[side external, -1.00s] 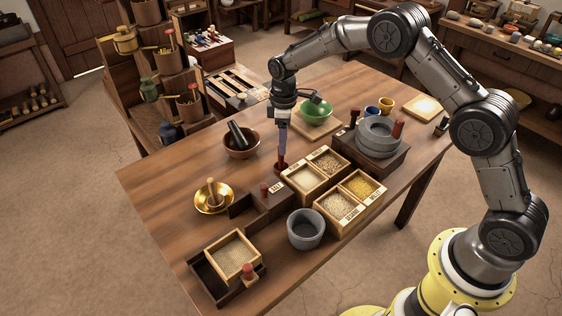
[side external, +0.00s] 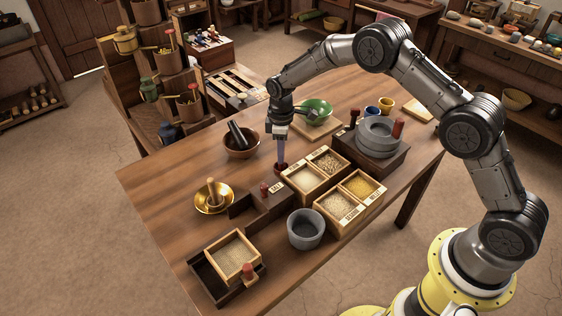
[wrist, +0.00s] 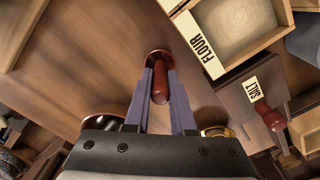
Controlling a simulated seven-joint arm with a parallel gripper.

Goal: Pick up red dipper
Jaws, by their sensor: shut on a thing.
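The red dipper (wrist: 160,82) is dark red, with a rounded handle and a wider round part at its far end in the wrist view. It stands on the table beside the flour compartment. In the side view only a small red part of it (side external: 281,169) shows below the fingers. My gripper (wrist: 161,75) points down with its purple-grey fingers on either side of the handle, shut on it. In the side view my gripper (side external: 281,160) is low over the table; I cannot tell whether the dipper is clear of the wood.
Grain trays (side external: 345,171) stand close to the right. The salt box (side external: 262,202) with a red knob is just in front. A brown mortar (side external: 242,147) is to the left, a green bowl (side external: 316,110) behind, and a stone quern (side external: 378,138) to the right.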

